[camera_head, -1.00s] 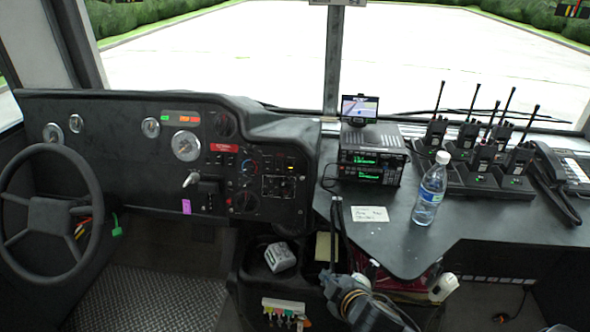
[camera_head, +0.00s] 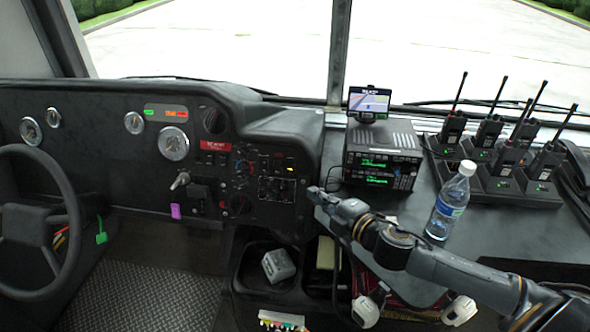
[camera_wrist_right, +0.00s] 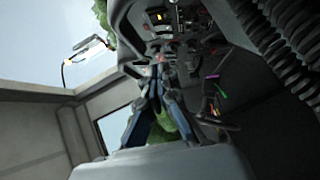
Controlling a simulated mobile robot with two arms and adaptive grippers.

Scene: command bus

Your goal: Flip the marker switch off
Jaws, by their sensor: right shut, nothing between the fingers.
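The black dashboard (camera_head: 100,165) holds a switch panel (camera_head: 277,180) with small knobs, toggles and a lit yellow indicator. A red label with switches (camera_head: 215,146) sits left of it. The lettering is too small to read, so I cannot tell which one is the marker switch. My right gripper (camera_head: 317,194) is shut and empty, just right of the switch panel at the desk's left edge, apart from the panel. In the right wrist view its fingers (camera_wrist_right: 157,92) point toward the dashboard, which is seen rotated. My left gripper is not in view.
A radio stack (camera_head: 382,157) with a small screen (camera_head: 369,103) stands behind my right forearm. A water bottle (camera_head: 449,202) stands close to the arm, with several handheld radios (camera_head: 490,135) in chargers beyond. The steering wheel (camera_head: 40,225) is at left.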

